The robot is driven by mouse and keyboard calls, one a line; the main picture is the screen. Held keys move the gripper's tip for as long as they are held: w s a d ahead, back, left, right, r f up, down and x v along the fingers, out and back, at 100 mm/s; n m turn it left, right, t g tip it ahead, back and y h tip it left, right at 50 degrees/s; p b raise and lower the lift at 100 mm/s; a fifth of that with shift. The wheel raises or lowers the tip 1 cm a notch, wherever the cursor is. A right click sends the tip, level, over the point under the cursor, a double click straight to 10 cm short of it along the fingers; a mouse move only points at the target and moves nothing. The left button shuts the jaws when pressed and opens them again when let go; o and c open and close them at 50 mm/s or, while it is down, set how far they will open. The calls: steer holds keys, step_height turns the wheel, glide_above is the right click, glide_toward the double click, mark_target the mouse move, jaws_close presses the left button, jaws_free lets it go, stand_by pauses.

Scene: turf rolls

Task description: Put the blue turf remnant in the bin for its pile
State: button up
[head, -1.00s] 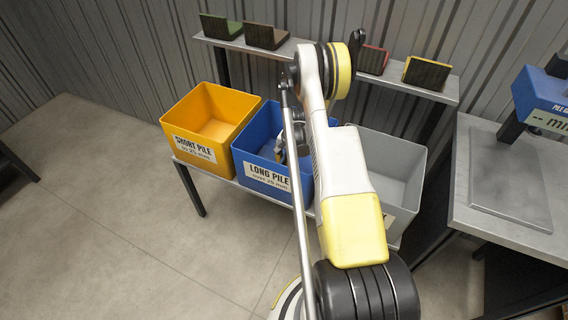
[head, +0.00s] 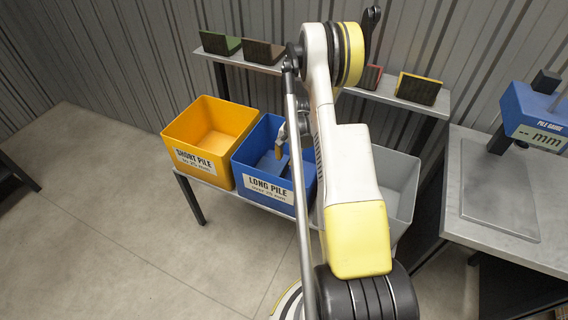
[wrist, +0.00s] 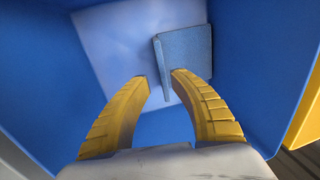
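The blue turf remnant (wrist: 184,62) is inside the blue LONG PILE bin (wrist: 50,85), bent in an L shape near the bin floor. In the head view the blue bin (head: 243,172) stands between the yellow and grey bins. My gripper (wrist: 160,82) points down into the blue bin with its yellow fingers spread. The remnant lies beyond the fingertips, toward the right one, and no finger grips it. Whether the right fingertip touches it I cannot tell.
The yellow SHORT PILE bin (head: 231,118) is at left and a grey bin (head: 397,172) at right, partly behind my arm. A shelf (head: 262,67) behind holds several turf samples. A pile gauge (head: 535,112) reading "-- mm" stands on the right table (head: 465,205).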

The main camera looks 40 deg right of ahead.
steer(key=a+r+n+t, duration=0.1)
steer(key=a+r+n, duration=0.1)
steer(key=a+r, duration=0.45)
steer(key=a+r+n+h, duration=0.15)
steer(key=a+r, duration=0.25)
steer(key=r, duration=0.6)
steer(key=a+r+n+t, duration=0.1)
steer(key=a+r+n, duration=0.1)
steer(key=a+r, duration=0.5)
steer(key=s+a+r+n+t, duration=0.3)
steer(key=s+a+r+n, duration=0.5)
steer(key=s+a, duration=0.8)
step_height(320, 180, up, 3)
steer(key=shift+s+r+y, duration=0.2)
steer(key=shift+s+y, duration=0.15)
steer(key=shift+s, duration=0.15)
